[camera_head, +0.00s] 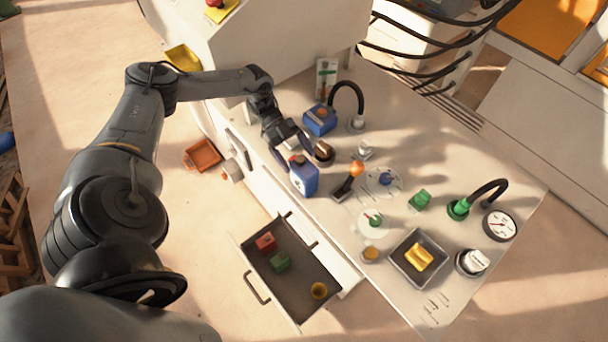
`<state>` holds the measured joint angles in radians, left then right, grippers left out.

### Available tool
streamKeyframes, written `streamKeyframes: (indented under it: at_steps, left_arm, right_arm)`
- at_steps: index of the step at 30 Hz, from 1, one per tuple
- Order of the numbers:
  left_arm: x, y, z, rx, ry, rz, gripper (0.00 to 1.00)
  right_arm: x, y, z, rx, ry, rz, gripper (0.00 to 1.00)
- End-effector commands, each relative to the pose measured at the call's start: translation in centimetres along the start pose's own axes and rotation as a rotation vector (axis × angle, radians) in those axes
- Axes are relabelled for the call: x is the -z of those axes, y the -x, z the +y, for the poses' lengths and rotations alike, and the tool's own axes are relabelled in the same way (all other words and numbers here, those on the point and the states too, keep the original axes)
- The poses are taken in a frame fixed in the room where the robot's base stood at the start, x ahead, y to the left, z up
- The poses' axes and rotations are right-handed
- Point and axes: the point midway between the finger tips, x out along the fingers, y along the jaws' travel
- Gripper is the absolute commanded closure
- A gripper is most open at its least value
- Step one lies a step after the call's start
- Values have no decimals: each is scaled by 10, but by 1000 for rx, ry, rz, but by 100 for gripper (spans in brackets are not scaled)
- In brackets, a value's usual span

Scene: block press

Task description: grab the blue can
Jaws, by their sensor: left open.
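The blue can (304,177) is a small blue box-shaped container with a red cap and a pale mark on its side. It stands upright near the front edge of the white worktop. My left gripper (293,155) is open at the top rear of the can, with its fingers spread to either side near the cap. I cannot tell whether the fingers touch the can. My right gripper is not in view.
A second blue container (320,119) stands behind, beside a black hose (347,88). A lever with an orange knob (357,168) is to the right. An open drawer (250,254) with blocks juts from the front. A grey tray (398,266) holds a yellow piece.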

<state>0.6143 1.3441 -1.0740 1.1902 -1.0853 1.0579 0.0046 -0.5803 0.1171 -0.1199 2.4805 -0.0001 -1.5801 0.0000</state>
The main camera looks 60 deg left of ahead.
Motion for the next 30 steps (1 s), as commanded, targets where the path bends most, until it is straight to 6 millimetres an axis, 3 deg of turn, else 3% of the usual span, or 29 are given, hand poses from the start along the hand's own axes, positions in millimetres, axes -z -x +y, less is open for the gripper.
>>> streamKeyframes:
  at_steps: [10,21,30]
  left_arm:
    - [-2,-40,3,-2,0,2,12]
    - [-3,-48,2,0,0,0,13]
    - [-3,-48,2,0,0,0,59]
  right_arm:
    - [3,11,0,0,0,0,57]
    - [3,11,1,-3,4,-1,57]
    - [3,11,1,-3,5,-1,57]
